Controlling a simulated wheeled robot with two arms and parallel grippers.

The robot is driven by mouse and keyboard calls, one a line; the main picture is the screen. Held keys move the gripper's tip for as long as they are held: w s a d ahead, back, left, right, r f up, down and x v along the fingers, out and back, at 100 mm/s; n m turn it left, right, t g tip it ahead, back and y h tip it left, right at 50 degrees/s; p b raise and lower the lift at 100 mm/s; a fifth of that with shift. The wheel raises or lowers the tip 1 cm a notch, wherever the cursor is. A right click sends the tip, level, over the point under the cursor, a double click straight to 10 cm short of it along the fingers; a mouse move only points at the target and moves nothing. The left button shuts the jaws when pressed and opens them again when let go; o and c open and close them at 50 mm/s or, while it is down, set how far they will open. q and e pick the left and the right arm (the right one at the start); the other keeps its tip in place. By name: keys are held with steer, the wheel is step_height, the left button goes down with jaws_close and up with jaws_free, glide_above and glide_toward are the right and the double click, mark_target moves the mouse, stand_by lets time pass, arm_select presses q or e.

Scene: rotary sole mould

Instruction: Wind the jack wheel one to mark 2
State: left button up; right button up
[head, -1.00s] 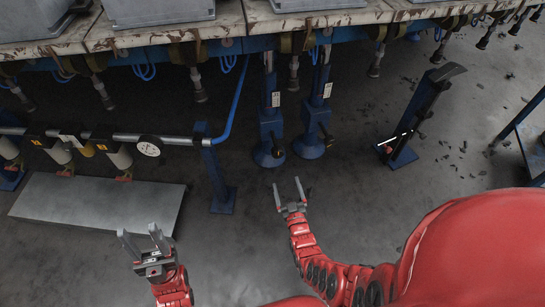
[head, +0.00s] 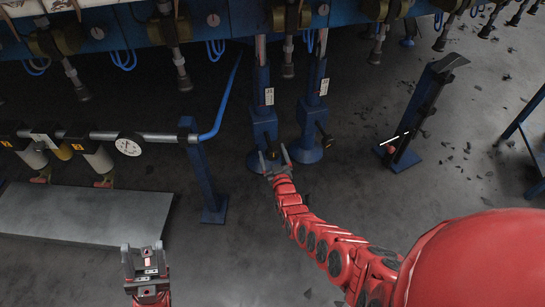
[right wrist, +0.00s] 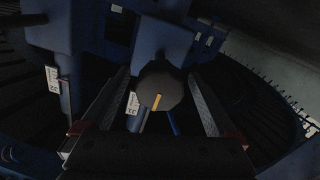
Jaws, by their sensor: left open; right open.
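Two blue jacks, left (head: 262,105) and right (head: 308,100), stand under the machine table, each with a pale scale plate and a dark hand knob. My right gripper (head: 273,158) is open in front of the left jack's lower part. In the right wrist view, a dark round knob (right wrist: 159,87) with a yellow line shows between the open fingers, with no clear contact. Scale plates show there at left (right wrist: 53,80) and behind the knob (right wrist: 132,104); their marks are too small to read surely. My left gripper (head: 142,252) is open and empty, low at left.
A pipe with a gauge (head: 129,144) and a blue post (head: 208,180) stand left of the jacks. A grey plate (head: 75,220) lies further left. A dark blue stand (head: 415,115) is at right.

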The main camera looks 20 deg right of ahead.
steer(key=c, duration=1.4)
steer(key=shift+m, duration=0.3)
